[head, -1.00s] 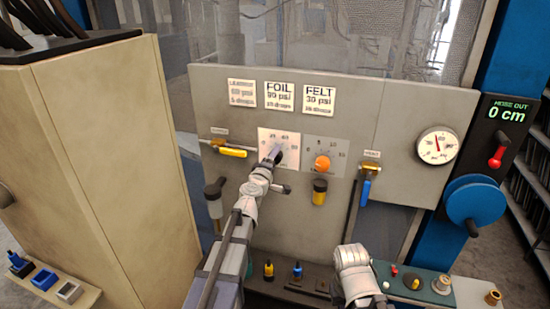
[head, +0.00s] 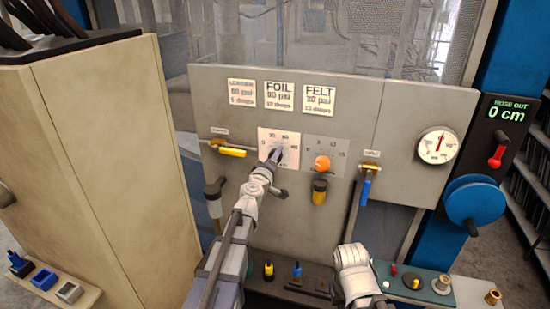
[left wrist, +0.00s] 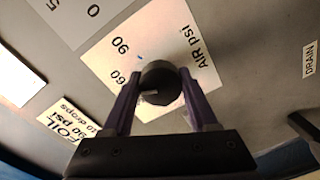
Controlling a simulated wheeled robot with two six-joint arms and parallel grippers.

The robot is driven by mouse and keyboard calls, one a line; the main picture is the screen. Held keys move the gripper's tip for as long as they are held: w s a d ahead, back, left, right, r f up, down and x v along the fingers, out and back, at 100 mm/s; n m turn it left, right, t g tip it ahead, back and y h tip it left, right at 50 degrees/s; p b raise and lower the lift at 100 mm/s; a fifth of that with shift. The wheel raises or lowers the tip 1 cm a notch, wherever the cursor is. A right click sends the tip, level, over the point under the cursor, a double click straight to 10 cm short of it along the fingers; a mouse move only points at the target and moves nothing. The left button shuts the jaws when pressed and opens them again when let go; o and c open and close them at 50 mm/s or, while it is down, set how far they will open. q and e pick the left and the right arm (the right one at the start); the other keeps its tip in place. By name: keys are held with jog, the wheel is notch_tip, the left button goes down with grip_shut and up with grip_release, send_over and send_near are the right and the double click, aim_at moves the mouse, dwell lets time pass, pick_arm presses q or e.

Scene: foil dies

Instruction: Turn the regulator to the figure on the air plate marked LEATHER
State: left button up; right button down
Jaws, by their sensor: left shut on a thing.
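The regulator knob (left wrist: 160,84) is dark and round, on a white plate (head: 292,158) lettered AIR psi. Its 60 and 90 are readable in the left wrist view. My left gripper (head: 277,157) is shut on the knob, with a purple finger on each side in the left wrist view (left wrist: 162,108). A pale mark shows low on the knob; I cannot tell which figure it points to. The LEATHER plate (head: 242,92) is at the upper left of the panel; its psi figure is too blurred to read surely. My right gripper's jaws are not visible.
The FOIL (head: 280,96) and FELT (head: 319,100) plates hang beside LEATHER. Right of the regulator are an orange knob (head: 322,163) and a blue-handled valve (head: 366,188). A yellow-handled valve (head: 232,152) is left. A round gauge (head: 437,146) is farther right.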

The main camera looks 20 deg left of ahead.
pick_arm(q)
jog(key=shift+s+d, duration=0.1)
jog(key=shift+s, duration=0.05)
jog(key=o, duration=1.4)
jog(key=shift+c, duration=0.2)
jog(key=s, duration=0.7)
jog(key=shift+s+a, duration=0.2)
jog(key=shift+s, duration=0.1)
